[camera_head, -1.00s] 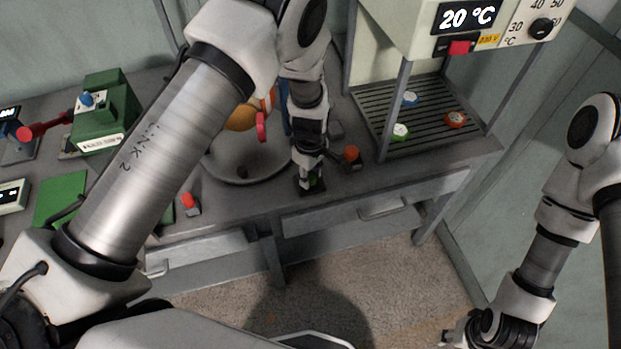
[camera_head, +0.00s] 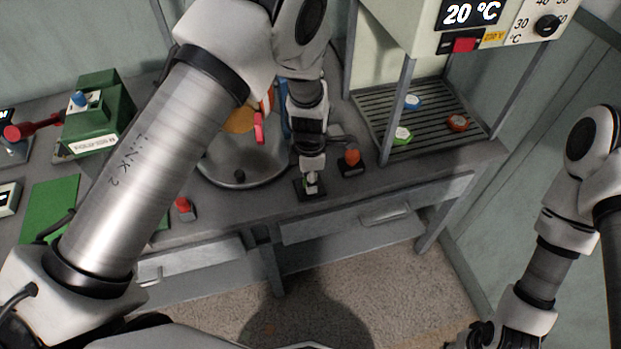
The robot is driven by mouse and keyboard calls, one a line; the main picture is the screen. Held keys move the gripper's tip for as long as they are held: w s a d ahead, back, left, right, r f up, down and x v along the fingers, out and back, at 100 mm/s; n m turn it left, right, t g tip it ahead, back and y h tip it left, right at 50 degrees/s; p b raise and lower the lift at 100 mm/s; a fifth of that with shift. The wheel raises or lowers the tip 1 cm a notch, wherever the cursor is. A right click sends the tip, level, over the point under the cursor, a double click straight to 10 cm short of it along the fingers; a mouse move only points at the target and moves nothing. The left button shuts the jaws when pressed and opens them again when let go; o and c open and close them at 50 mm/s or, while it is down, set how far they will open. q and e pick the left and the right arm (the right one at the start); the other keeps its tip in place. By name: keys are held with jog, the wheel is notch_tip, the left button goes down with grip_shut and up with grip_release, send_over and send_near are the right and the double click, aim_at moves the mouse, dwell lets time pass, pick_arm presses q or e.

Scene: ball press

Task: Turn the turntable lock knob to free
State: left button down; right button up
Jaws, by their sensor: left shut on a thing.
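The lock knob (camera_head: 311,186) is a small knob on a dark square base at the front of the bench, beside the grey round turntable (camera_head: 270,178). My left gripper (camera_head: 311,178) points down at it and is shut on it. The fingers hide most of the knob; a little green shows between them. The turntable carries orange, pink and blue parts, partly hidden behind my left arm. My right gripper (camera_head: 480,335) is low at the right, cut by the bottom edge, away from the bench; its jaws are not clear.
An orange-red button (camera_head: 352,157) on a dark base stands just right of the knob. A red button (camera_head: 183,204) is at the front left. A slatted rack (camera_head: 430,120) with coloured pieces stands under the 20 °C unit at right. A green machine (camera_head: 97,115) is at left.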

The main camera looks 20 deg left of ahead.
pick_arm(q)
jog(key=shift+s+f+n, duration=0.15)
jog(key=shift+n, duration=0.35)
jog(key=c, duration=0.8)
grip_release()
jog(key=shift+o, duration=0.2)
jog(key=shift+a, duration=0.1)
notch_tip(320, 180, up, 12)
